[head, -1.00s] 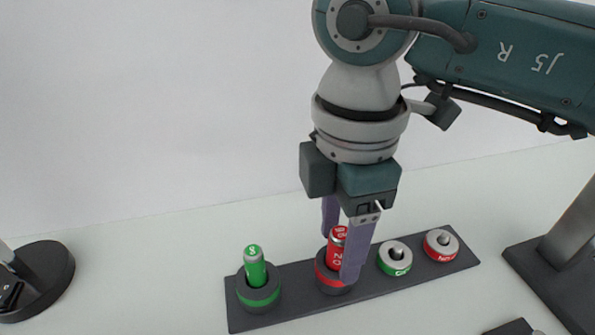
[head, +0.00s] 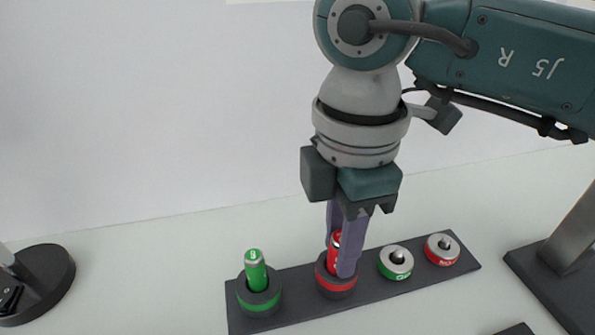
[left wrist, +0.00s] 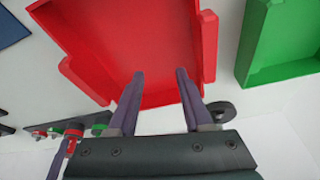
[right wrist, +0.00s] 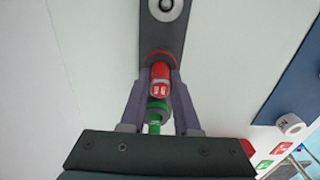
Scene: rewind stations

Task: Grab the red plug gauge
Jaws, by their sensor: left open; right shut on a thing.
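The red plug gauge (head: 334,240) stands upright in a black holder with a red band (head: 335,286) on a dark strip (head: 300,310). My right gripper (head: 340,262) reaches down from above and is shut on the red gauge, its fingers on either side of it. In the right wrist view the red gauge (right wrist: 160,80) sits between the two fingertips. My left gripper (left wrist: 160,78) is open and empty in the left wrist view, with a red tray (left wrist: 150,45) beyond it. The left gripper is not in the head view.
A green plug gauge (head: 255,268) stands in a green-banded holder left of the red one. A green-marked ring (head: 396,262) and a red-marked ring (head: 441,249) sit on posts to the right. A green tray (left wrist: 275,45) shows in the left wrist view.

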